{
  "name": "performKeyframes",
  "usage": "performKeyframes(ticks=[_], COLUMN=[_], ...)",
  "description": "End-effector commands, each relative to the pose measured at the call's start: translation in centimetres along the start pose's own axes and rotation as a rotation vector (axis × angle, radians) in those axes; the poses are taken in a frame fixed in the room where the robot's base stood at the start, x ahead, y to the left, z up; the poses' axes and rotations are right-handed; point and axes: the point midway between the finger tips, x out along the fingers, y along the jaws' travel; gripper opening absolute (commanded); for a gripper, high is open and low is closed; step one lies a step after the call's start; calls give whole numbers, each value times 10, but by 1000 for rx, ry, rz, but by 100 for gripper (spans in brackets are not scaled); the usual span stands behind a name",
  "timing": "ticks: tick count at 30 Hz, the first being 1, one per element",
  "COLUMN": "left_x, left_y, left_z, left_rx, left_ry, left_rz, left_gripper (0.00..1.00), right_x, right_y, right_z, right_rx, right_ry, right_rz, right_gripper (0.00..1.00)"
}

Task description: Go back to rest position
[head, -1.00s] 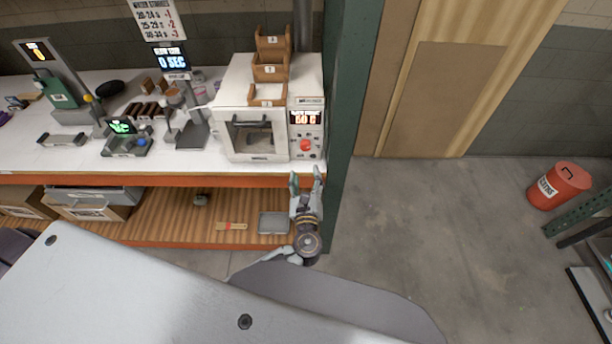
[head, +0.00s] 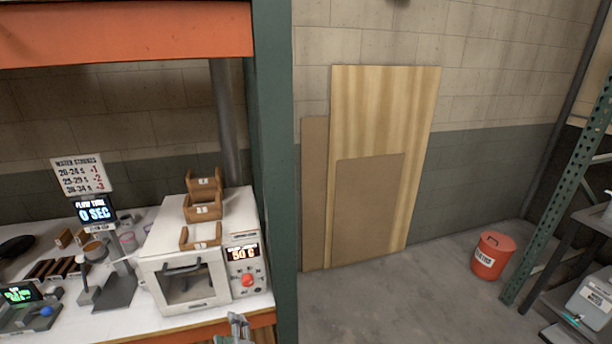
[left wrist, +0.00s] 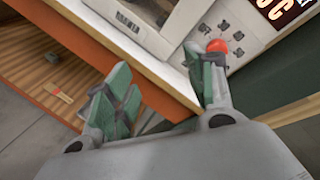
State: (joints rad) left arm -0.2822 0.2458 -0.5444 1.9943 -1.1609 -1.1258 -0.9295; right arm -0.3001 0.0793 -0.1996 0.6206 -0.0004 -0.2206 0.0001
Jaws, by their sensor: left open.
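My left gripper (head: 238,326) shows at the bottom edge of the head view, in front of the bench edge below the white oven. In the left wrist view its two fingers (left wrist: 160,100) are apart with nothing between them. They are close to the bench's orange front edge and the oven's red knob (left wrist: 217,47); whether they touch cannot be told. My right gripper is in neither view.
The white oven (head: 163,241) stands at the bench's right end, with wooden trays (head: 202,207) on top. A green rack post (head: 275,160) rises beside it. Boards (head: 380,170) lean on the wall. A red bucket (head: 493,256) stands right. The floor (head: 380,295) between is clear.

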Motion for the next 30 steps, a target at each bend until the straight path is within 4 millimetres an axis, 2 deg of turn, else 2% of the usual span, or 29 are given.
performKeyframes(ticks=[8,16,24,30], left_x=[-8,-29,-60,-85], left_y=[42,75,96,102], left_z=[17,24,29,32], left_rx=[-407,-777,-1116,-1319], left_ry=[53,76,77,69], left_rz=[254,500,747,910], left_gripper=[55,55,55,55], right_x=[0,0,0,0], right_y=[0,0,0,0], right_z=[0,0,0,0], right_rx=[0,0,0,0], right_ry=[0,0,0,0], right_rz=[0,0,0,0], right_gripper=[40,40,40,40])
